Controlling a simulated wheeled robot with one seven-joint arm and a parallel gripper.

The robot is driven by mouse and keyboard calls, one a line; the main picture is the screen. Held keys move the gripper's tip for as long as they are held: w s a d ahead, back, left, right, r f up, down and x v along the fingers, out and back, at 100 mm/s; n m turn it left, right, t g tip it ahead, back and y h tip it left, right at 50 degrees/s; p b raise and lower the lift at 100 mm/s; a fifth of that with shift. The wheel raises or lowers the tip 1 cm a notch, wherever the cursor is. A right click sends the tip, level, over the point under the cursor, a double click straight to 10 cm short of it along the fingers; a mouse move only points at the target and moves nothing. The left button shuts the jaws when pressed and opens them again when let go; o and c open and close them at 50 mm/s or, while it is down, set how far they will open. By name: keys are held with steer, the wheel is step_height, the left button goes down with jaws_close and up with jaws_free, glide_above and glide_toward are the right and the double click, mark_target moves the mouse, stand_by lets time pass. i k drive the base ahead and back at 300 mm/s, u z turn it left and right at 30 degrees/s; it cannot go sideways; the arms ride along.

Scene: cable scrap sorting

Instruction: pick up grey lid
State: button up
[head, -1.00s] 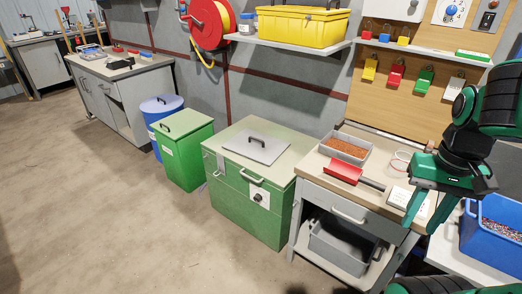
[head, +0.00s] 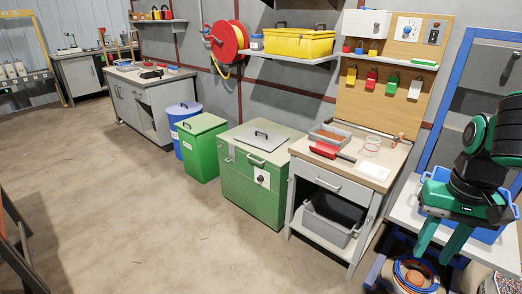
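My gripper (head: 434,254) is at the right side, far from the lid, and points down. Its two green fingers stand apart with nothing seen between them, in front of the white table with the blue crate.
A workbench (head: 340,187) with a red scoop (head: 325,150) and a grey tray stands right of the chest. A green bin (head: 200,155) and a blue drum (head: 180,112) stand left. A shelf with a yellow toolbox (head: 298,43) hangs above. Open floor lies in front.

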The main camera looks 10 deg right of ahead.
mark_target(268, 140)
steer(key=u, duration=0.3)
steer(key=i, duration=0.6)
steer(key=u, duration=0.45)
steer(key=i, duration=1.25)
steer(key=z, duration=0.6)
steer(key=i, duration=1.05)
steer(key=z, duration=0.6)
